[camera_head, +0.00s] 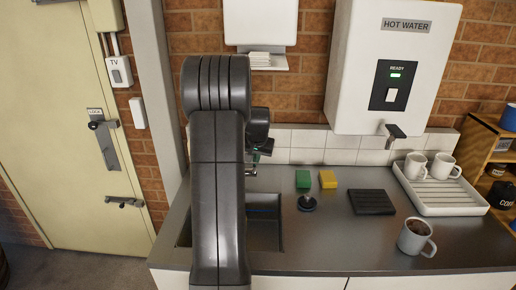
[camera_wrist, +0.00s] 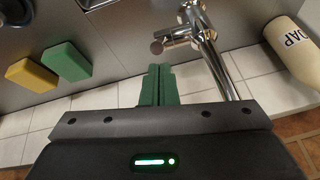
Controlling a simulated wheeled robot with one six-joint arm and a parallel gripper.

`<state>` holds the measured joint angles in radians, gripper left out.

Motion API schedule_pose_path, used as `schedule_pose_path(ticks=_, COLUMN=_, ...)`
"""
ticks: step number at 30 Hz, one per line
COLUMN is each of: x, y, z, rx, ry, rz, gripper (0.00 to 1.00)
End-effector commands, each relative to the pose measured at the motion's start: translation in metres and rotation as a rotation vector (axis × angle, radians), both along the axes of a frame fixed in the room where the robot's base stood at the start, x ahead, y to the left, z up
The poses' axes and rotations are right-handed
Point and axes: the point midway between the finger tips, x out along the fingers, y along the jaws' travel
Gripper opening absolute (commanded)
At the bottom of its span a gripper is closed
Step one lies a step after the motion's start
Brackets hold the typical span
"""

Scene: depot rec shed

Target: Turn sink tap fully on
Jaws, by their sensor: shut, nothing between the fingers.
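The sink basin (camera_head: 266,238) is partly hidden behind my arm. I cannot see water running.
A soap bottle (camera_wrist: 294,48) stands close to the tap. Green (camera_head: 303,179) and yellow (camera_head: 328,179) sponges and a dark plug (camera_head: 307,203) lie right of the sink. A hot water unit (camera_head: 395,65) hangs above. A mug (camera_head: 414,238) and a white tray (camera_head: 440,207) are farther right.

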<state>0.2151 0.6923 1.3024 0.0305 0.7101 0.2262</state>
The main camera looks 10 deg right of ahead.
Motion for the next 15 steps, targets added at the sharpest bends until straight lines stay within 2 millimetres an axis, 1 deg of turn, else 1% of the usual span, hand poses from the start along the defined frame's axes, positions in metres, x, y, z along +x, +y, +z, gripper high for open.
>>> schedule_pose_path(ticks=3, x=-0.0034, y=0.0019, z=-0.0026, rx=0.0, ry=0.001, rz=0.0, gripper=0.0)
schedule_pose_path(ticks=15, x=-0.0047, y=0.0025, z=-0.0047, rx=0.0, ry=0.0, rz=0.0, gripper=0.0)
